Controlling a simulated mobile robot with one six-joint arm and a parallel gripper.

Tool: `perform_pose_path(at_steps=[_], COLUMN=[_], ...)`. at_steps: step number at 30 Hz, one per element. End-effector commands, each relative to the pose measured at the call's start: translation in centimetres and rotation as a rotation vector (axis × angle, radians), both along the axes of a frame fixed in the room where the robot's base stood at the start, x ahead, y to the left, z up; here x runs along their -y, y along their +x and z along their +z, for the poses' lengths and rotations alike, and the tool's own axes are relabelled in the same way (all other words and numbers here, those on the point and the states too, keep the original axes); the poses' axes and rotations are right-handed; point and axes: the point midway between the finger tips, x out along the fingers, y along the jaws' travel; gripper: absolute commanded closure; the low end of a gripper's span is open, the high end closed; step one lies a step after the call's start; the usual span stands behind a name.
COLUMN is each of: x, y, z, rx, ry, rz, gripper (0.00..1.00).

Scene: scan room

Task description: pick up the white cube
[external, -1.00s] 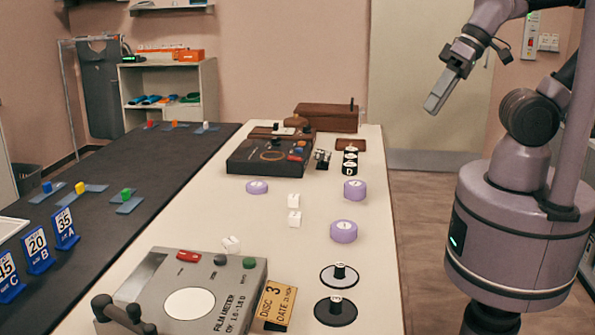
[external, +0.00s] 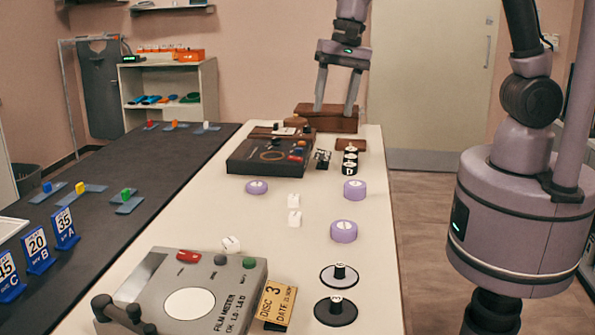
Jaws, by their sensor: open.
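A small white cube (external: 206,125) sits on a blue plate (external: 214,130) at the far end of the dark bench, right of the red and orange cubes. Other small white blocks with dark marks stand on the cream table: one block (external: 294,200), a second block (external: 294,218) just in front of it, and a tilted one (external: 231,244) by the grey film meter. My gripper (external: 333,110) is open and empty, its fingers pointing down.
The dark bench (external: 150,180) also holds blue, yellow and green cubes on plates and blue number cards (external: 38,250). Purple discs (external: 344,231), a black device (external: 270,155), the brown box (external: 326,118) and the grey film meter (external: 190,300) stand on the cream table.

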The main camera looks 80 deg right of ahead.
Motion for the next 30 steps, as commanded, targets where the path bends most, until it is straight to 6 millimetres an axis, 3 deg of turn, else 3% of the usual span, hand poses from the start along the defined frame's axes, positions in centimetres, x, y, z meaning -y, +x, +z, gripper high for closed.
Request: perform_pose_path(at_steps=[1, 3, 7, 11, 19, 30], x=[-0.2, -0.4, -0.5, -0.5, -0.5, -0.3], y=[2.5, 5.2, 7.5, 8.0, 8.0, 8.5], z=[-2.0, -5.1, -9.2, -12.0, -20.1, -25.0], rx=[-0.057, -0.112, -0.166, -0.180, -0.180, -0.178], ry=[-0.004, -0.013, -0.031, -0.037, -0.036, -0.036], rz=[-0.093, -0.221, -0.366, -0.406, -0.405, -0.405], gripper=[0.47, 0.47, 0.47, 0.47, 0.47, 0.47])
